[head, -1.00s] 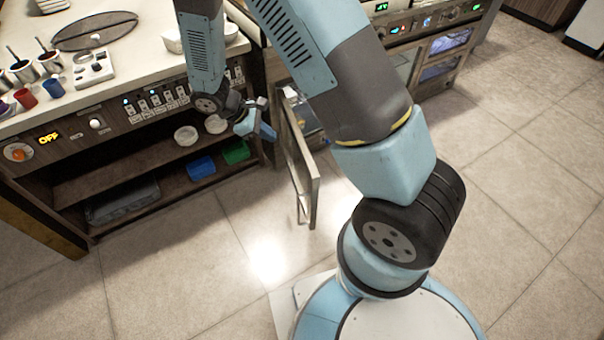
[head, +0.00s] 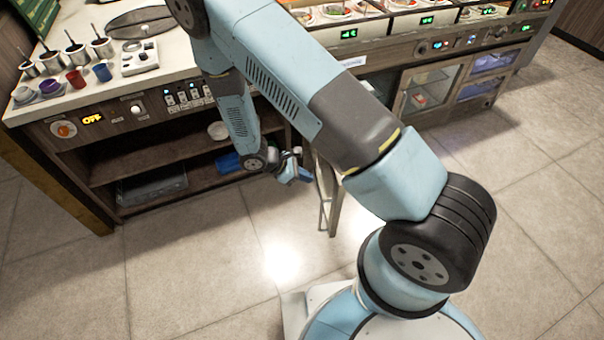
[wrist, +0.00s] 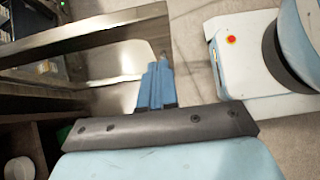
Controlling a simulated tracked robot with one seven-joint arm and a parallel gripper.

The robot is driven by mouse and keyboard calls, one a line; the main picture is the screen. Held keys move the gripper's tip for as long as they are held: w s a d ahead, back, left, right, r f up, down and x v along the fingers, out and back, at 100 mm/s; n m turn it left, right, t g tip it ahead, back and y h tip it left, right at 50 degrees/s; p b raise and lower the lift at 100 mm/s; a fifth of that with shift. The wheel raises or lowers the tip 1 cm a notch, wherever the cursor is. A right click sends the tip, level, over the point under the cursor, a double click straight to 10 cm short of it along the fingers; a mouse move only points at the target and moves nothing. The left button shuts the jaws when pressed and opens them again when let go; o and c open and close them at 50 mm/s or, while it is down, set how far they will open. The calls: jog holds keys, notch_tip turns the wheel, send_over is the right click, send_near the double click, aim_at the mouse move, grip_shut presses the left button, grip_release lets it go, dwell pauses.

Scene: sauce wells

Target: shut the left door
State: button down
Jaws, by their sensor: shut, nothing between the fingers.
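The left door (head: 331,205) is a metal-framed door that stands swung open, out from the counter front, seen nearly edge-on in the head view. The arm hides its upper part and hinge side. My gripper (head: 303,176) is shut and empty, just left of the door in the head view. In the wrist view the shut blue fingers (wrist: 160,75) overlap the door's metal frame (wrist: 95,68). I cannot tell whether they touch it.
An open shelf (head: 140,160) lies under the counter left of the door, with a blue container (head: 228,162) in it. A second, glass-fronted door (head: 428,88) is on the right. Tiled floor (head: 200,255) in front is clear.

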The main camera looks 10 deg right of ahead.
aim_at(337, 184)
jog(key=shift+d+f, duration=0.65)
jog(key=shift+d, duration=0.7)
jog(key=shift+d+f, duration=0.6)
jog(key=shift+d, duration=0.8)
jog(key=shift+d+f, duration=0.65)
jog(key=shift+d, duration=0.7)
